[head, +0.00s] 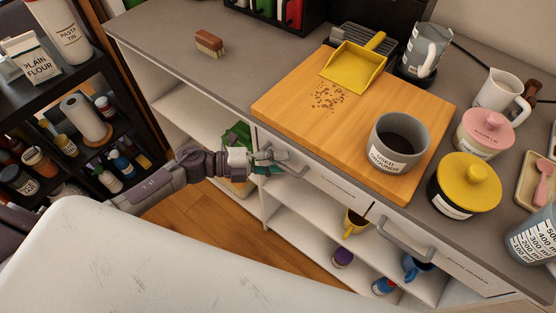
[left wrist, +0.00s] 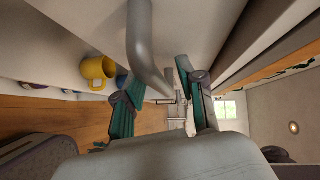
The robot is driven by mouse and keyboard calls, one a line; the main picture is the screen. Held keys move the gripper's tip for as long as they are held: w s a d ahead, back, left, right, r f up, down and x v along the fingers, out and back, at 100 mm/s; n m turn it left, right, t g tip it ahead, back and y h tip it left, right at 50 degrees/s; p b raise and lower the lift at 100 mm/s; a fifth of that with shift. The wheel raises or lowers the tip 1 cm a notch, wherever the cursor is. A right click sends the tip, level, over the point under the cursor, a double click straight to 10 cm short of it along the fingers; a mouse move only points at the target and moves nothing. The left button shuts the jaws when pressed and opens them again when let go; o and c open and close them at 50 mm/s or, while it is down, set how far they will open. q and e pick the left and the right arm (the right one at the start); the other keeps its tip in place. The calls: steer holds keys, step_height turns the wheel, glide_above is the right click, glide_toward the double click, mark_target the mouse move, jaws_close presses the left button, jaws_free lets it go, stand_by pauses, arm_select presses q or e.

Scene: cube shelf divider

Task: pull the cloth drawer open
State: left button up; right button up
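A white drawer front (head: 340,187) with a grey bar handle (head: 292,171) sits under the counter's front edge. Its label is too small to read. A second drawer (head: 450,262) with a like handle (head: 405,246) is to its right. My left gripper (head: 266,160) is at the left end of the first handle. In the left wrist view the fingers (left wrist: 160,92) are spread, with the grey handle (left wrist: 143,45) reaching between them. I see a gap on both sides and no clear grip. The drawer looks closed. My right gripper is not in view.
On the counter, a wooden board (head: 290,98) carries a yellow dustpan (head: 353,68) and a used-grounds container (head: 399,143). Open shelves below hold a yellow mug (head: 354,223) and other items. A white surface (head: 150,262) fills the lower left; wooden floor (head: 190,225) lies between.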

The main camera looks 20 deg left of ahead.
arm_select(q)
jaws_close()
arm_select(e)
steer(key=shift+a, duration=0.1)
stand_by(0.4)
